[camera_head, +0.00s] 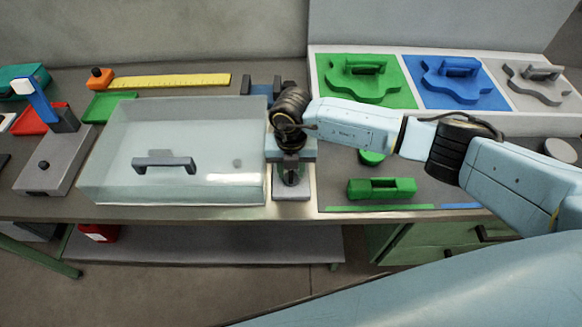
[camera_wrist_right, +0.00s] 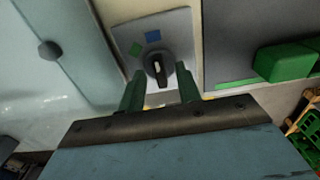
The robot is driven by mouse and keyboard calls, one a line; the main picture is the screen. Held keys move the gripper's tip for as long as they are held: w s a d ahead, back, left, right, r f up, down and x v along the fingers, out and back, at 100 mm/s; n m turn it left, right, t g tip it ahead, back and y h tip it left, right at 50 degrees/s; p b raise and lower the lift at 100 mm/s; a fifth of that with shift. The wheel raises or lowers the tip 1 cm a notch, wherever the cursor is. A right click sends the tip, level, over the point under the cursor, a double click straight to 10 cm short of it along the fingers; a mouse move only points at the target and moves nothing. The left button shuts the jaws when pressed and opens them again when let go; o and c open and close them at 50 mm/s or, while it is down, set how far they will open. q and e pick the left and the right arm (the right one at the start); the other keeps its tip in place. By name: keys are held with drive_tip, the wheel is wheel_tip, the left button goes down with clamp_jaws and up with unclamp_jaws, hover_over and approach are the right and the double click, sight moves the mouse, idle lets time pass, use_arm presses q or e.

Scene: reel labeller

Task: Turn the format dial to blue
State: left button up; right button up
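The format dial (camera_wrist_right: 158,66) is a dark round knob with a white pointer line, on a pale grey plate in the right wrist view. A green mark (camera_wrist_right: 135,48) and a blue mark (camera_wrist_right: 153,36) lie beyond it on the plate. My right gripper (camera_wrist_right: 160,74) is open, its two green fingers apart with the knob between or just past their tips. I cannot tell whether they touch it. In the head view my right gripper (camera_head: 290,175) points down over the plate (camera_head: 291,196) and mostly hides the dial. My left gripper is not in view.
A clear cover with a dark handle (camera_head: 165,161) stands left of the dial. A green block (camera_head: 381,189) lies to its right. Green (camera_head: 366,80), blue (camera_head: 458,84) and grey (camera_head: 533,84) plates fill a white tray behind. A yellow ruler (camera_head: 170,81) lies at back left.

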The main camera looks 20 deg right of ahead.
sight(290, 173)
wheel_tip(290, 173, up, 13)
drive_tip(key=shift+r, duration=0.2)
idle(0.4)
drive_tip(key=shift+a, duration=0.1)
